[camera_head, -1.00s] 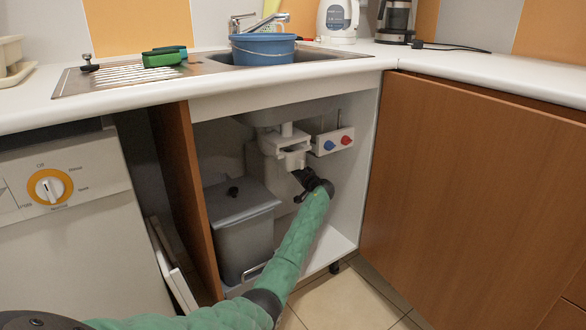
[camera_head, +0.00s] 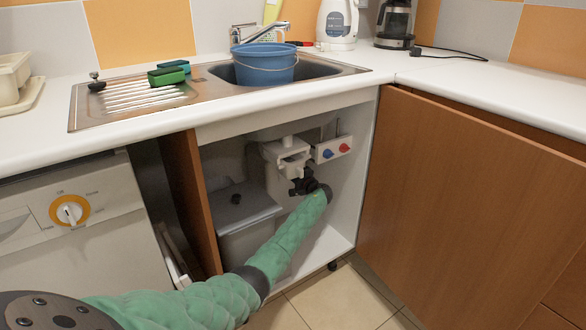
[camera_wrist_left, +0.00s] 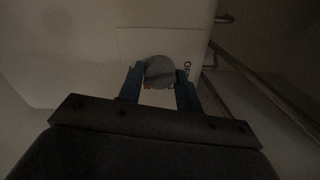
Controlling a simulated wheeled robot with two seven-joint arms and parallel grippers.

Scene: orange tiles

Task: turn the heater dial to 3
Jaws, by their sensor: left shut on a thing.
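The heater dial (camera_wrist_left: 159,72) is a round grey knob with a slot across its face, on a white casing (camera_wrist_left: 75,50) in the left wrist view. My left gripper (camera_wrist_left: 160,76) is shut on the dial, with one blue finger on each side. In the head view my left gripper (camera_head: 303,186) is inside the cupboard under the sink, below a white fitting (camera_head: 287,152). The dial cannot be made out there. My right gripper is not in view.
A grey lidded bin (camera_head: 245,225) stands in the cupboard beside my arm. An open brown door (camera_head: 465,200) bounds the right, and the countertop (camera_head: 440,82) lies above.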

